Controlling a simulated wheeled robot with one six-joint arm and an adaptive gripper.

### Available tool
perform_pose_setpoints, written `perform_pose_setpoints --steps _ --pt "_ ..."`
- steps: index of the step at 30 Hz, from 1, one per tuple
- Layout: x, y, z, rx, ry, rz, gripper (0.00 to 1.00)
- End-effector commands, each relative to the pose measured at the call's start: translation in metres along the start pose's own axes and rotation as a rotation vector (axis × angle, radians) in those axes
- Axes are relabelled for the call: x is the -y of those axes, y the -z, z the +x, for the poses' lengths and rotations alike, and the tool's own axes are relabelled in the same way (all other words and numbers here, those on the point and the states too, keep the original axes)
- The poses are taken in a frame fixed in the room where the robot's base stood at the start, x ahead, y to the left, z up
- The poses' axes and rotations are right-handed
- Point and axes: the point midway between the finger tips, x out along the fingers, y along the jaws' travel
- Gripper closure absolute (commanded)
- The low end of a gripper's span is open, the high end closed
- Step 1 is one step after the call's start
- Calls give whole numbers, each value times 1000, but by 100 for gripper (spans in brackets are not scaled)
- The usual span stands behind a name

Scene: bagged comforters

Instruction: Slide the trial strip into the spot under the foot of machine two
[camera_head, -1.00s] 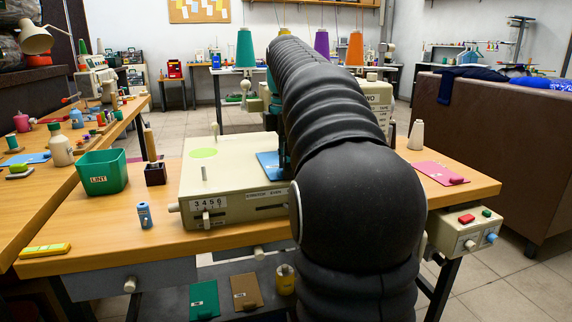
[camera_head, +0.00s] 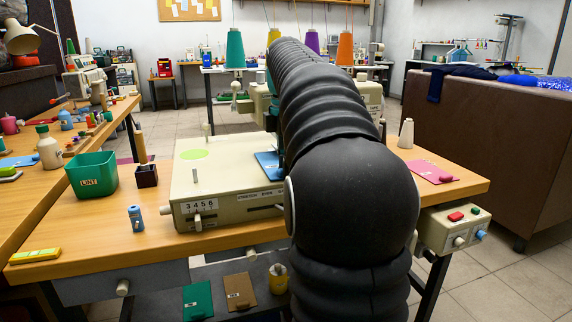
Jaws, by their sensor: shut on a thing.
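Machine two (camera_head: 225,185) is a cream sewing machine on the wooden table, with a flat bed, a number dial and a light-green oval on top. Its head shows in part to the right of my arm (camera_head: 335,120). A flat blue piece (camera_head: 267,165), perhaps the trial strip, is at the bed's right side, its right part hidden behind my arm. I cannot tell whether it touches the bed. My thick black arm reaches forward over the machine and hides the foot, the spot under it and my gripper.
On the table are a green LINT bin (camera_head: 92,176), a small blue bottle (camera_head: 136,218), a yellow block (camera_head: 35,255), a white cone (camera_head: 406,133) and a pink card (camera_head: 432,172). A control box (camera_head: 455,229) hangs at the right edge. A brown partition (camera_head: 490,145) stands right.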

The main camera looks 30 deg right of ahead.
Motion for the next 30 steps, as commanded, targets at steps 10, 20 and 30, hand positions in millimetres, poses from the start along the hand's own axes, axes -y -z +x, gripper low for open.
perform_pose_setpoints --steps 10,20,30 --pt "0 0 3 0 -1 0 65" --pt "0 0 3 0 0 0 38" --pt "0 0 3 0 0 0 18"
